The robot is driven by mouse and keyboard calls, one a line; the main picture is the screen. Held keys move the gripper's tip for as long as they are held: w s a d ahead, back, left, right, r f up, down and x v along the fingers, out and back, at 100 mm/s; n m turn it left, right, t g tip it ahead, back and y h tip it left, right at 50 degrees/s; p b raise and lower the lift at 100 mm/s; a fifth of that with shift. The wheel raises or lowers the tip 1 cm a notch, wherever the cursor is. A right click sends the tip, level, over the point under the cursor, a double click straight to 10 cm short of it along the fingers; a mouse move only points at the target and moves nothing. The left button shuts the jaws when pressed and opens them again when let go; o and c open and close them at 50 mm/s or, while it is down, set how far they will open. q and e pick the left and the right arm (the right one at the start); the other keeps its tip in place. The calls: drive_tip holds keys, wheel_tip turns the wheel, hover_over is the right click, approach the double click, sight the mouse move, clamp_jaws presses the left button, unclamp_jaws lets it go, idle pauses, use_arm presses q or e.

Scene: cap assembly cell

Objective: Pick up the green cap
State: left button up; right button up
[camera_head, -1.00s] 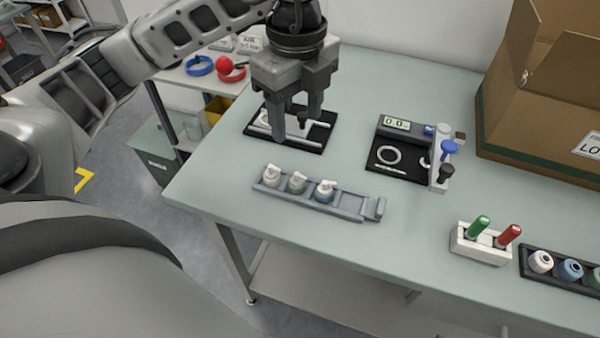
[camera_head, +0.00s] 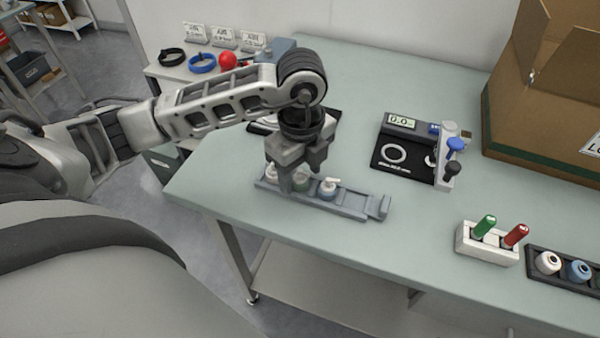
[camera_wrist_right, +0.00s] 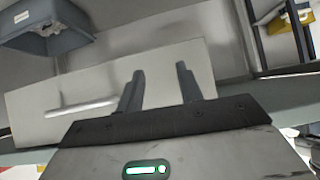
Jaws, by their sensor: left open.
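A grey rail (camera_head: 345,208) on the table holds a row of small white-topped pieces with spouts. The middle, greenish one (camera_head: 301,184) is partly hidden by my left gripper (camera_head: 302,180). That gripper is open and points down over the rail, its fingers around or just above the greenish piece; I cannot tell whether they touch it. A bluish piece (camera_head: 328,188) sits to its right and a white one (camera_head: 271,172) to its left. Another greenish cap (camera_head: 597,282) is cut off at the right edge, in a black tray. My right gripper (camera_wrist_right: 160,76) is open and empty.
A black scale-like device (camera_head: 405,150) with a display stands behind the rail. A white holder (camera_head: 487,246) carries green and red pens. A black tray (camera_head: 535,266) holds white and blue caps. A cardboard box (camera_head: 545,120) fills the back right. The middle tabletop is clear.

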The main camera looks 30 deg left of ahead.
use_arm(q)
drive_tip(key=c, duration=0.8)
